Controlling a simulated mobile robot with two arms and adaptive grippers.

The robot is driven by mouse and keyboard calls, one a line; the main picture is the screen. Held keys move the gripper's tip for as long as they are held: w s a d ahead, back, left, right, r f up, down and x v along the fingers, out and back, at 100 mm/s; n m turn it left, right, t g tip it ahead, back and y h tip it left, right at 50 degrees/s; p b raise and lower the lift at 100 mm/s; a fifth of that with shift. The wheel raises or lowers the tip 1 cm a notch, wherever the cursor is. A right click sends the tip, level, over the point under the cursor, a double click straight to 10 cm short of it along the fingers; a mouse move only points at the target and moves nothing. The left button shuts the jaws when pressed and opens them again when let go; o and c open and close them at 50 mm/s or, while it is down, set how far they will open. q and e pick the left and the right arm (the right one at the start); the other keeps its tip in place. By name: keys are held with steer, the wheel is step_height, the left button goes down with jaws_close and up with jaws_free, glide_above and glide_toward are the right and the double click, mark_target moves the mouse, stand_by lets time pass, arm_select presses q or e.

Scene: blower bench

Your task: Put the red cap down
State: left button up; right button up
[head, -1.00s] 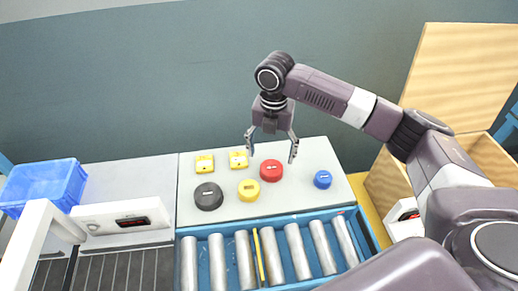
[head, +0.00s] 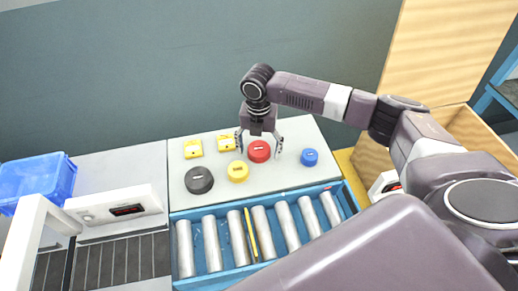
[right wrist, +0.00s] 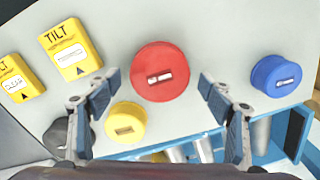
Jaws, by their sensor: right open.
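The red cap (head: 259,151) is a round disc with a pale label, resting on the light grey bench top (head: 310,184). In the right wrist view the red cap (right wrist: 160,72) lies ahead of and between the fingers, with a gap on each side. My right gripper (head: 259,147) is open and empty, just above and around the red cap in the head view; its fingers also show in the right wrist view (right wrist: 162,90). I cannot tell how much height is left between the fingertips and the bench top. My left gripper is not in view.
Near the red cap are a yellow cap (head: 237,171), a black cap (head: 199,180), a blue cap (head: 309,157) and two yellow tilt tags (head: 193,149). A roller conveyor (head: 212,245) runs in front. A blue bin (head: 38,181) stands left, a wooden crate (head: 376,160) right.

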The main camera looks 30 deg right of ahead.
steer(key=c, duration=1.1)
steer(key=shift+r, duration=0.15)
